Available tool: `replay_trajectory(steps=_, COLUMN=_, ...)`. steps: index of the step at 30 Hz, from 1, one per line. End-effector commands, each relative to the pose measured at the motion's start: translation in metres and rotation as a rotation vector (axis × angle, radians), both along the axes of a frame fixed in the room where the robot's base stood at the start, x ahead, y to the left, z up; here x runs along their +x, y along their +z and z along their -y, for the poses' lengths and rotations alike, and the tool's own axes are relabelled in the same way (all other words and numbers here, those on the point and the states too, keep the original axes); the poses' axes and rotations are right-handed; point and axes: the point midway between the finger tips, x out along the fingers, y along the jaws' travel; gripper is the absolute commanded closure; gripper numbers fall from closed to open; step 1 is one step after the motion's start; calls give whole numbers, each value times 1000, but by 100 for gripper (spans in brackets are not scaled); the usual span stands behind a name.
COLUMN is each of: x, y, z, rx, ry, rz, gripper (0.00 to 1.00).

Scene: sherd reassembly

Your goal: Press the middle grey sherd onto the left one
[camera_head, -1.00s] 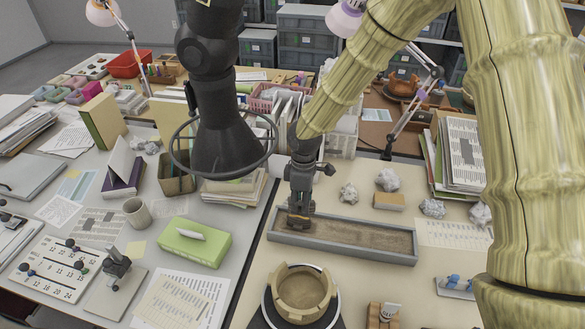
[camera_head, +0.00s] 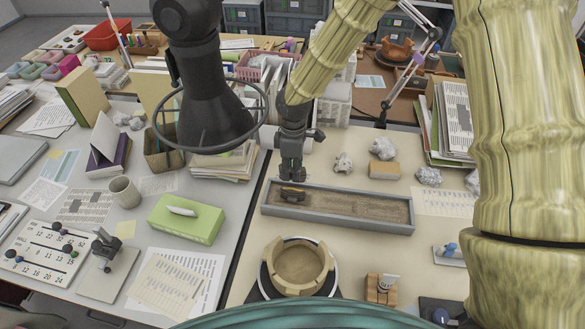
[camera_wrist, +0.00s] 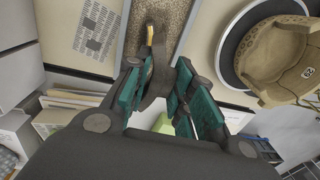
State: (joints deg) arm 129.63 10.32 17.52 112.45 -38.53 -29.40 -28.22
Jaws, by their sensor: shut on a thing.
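In the wrist view my gripper (camera_wrist: 163,93) is shut on a curved grey sherd (camera_wrist: 157,65), which reaches out past the green finger pads over the sand tray. An ochre edge (camera_wrist: 150,36) shows at its far end; I cannot tell whether that belongs to it or to another sherd touching it. In the head view my gripper (camera_head: 291,173) is low over the left end of the sand tray (camera_head: 340,223). A dark piece with yellowish edges (camera_head: 292,194) shows just below the fingers at the sand. I cannot make out separate left and middle sherds.
A tan ring-shaped vessel (camera_head: 298,265) stands on a round stand in front of the tray. A green tissue box (camera_head: 186,219) is to the left. Crumpled paper (camera_head: 383,149) and a small box (camera_head: 384,171) lie behind the tray. Its right part is bare sand.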

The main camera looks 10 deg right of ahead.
Motion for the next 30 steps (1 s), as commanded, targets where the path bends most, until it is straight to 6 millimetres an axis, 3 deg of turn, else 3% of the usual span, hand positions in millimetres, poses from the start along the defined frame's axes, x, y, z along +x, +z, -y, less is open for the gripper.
replay_trajectory(steps=30, x=0, y=-48, z=0, rx=0, ry=0, rz=0, gripper=89)
